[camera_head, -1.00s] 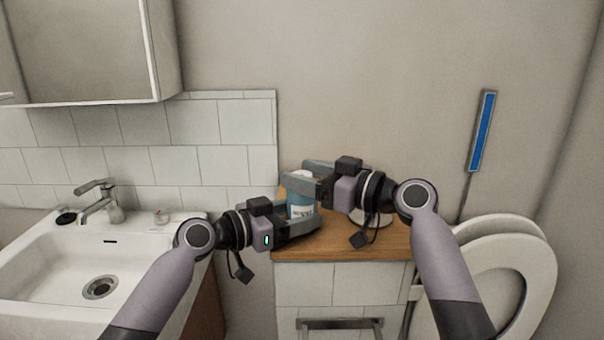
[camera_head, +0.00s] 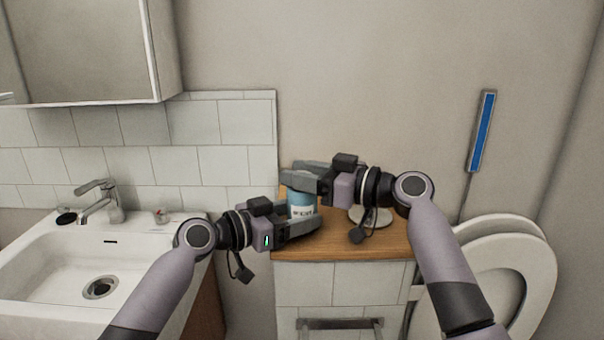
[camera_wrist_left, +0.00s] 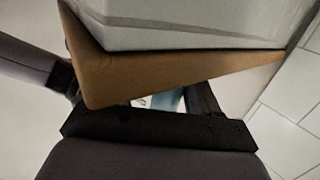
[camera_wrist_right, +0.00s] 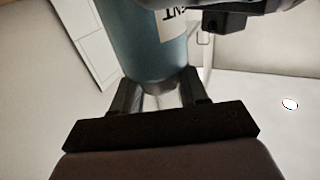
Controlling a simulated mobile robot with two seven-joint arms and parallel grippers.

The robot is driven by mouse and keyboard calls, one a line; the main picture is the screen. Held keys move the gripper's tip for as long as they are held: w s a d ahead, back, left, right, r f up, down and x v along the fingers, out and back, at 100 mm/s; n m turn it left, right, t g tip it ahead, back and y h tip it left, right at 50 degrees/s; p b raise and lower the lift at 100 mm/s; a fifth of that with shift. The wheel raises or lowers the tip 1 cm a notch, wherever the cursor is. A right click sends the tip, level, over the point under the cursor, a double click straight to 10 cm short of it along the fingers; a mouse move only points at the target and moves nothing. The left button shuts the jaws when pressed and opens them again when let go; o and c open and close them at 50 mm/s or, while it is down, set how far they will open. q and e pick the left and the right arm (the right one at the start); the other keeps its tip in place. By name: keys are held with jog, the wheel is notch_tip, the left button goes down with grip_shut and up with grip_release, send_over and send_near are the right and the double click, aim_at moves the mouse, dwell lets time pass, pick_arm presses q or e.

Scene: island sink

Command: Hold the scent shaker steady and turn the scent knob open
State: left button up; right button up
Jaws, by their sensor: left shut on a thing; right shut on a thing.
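The scent shaker (camera_head: 301,201) is a blue bottle with a white label, upright on the wooden counter top in the head view. My left gripper (camera_head: 305,222) is shut around its lower body from the front left. My right gripper (camera_head: 303,178), above it, is shut on the scent knob at the top. In the left wrist view only a small blue and white part of the shaker (camera_wrist_left: 165,102) shows. The knob is hidden in the head view.
The wooden counter top (camera_head: 345,247) has a round pale object (camera_head: 372,218) behind my right wrist. A sink (camera_head: 60,262) with a faucet (camera_head: 100,200) is at the left. A toilet seat (camera_head: 540,270) is at the right. A tiled wall (camera_head: 200,120) stands behind.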

jog(key=shift+f+n+g+y, duration=0.1)
jog(key=shift+n+g+y, duration=0.6)
jog(key=shift+n+g, duration=1.15)
jog(key=shift+g, duration=0.65)
jog(key=o, duration=1)
jog(key=shift+c, duration=0.2)
notch_tip(320, 180, up, 10)
